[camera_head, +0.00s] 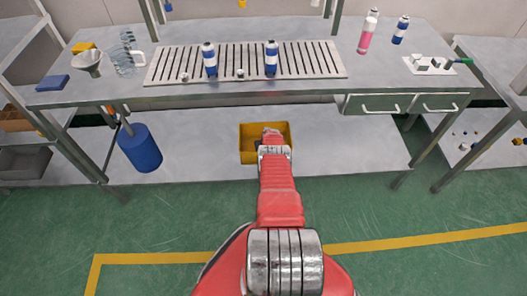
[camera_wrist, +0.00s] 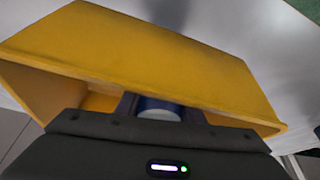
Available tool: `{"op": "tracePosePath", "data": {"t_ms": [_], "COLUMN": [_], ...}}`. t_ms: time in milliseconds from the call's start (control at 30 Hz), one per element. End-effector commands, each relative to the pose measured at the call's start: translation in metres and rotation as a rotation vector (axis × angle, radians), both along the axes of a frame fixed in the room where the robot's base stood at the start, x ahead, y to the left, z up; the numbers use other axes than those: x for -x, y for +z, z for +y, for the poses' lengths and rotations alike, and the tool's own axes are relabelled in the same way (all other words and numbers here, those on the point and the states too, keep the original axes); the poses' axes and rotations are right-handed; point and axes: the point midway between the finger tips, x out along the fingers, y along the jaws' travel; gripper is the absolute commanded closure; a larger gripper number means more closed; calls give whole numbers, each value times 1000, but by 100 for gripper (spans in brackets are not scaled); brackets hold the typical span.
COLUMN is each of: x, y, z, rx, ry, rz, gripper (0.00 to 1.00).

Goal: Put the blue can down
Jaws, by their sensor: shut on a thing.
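My gripper (camera_wrist: 160,103) is shut on the blue can (camera_wrist: 158,113), of which a blue side and a pale end show between the fingers in the wrist view. The can is at the yellow bin (camera_wrist: 150,45), within or just over its opening; I cannot tell whether it touches the bottom. In the head view my red arm reaches to the yellow bin (camera_head: 248,157) on the lower shelf, and the can is hidden there by the arm.
The bin stands on the grey lower shelf (camera_head: 350,150) under the workbench. On the bench, two blue-and-white cans (camera_head: 209,60) (camera_head: 271,58) stand on a slotted grate (camera_head: 240,75). A pink bottle (camera_head: 367,33) and another blue can (camera_head: 401,30) stand right.

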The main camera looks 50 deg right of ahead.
Motion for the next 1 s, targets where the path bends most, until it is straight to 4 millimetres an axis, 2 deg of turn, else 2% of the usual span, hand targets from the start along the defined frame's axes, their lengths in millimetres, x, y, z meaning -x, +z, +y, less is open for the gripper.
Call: {"op": "tracePosePath", "data": {"t_ms": [67, 100, 367, 733, 1000], "x": [0, 0, 0, -1, -1], "y": [-1, -1, 0, 2, 13], "z": [0, 0, 0, 0, 1], "rx": [0, 0, 0, 0, -1], "ry": [0, 0, 0, 1, 1], "rz": [0, 0, 0, 0, 0], "gripper": [91, 65, 47, 47, 47]}}
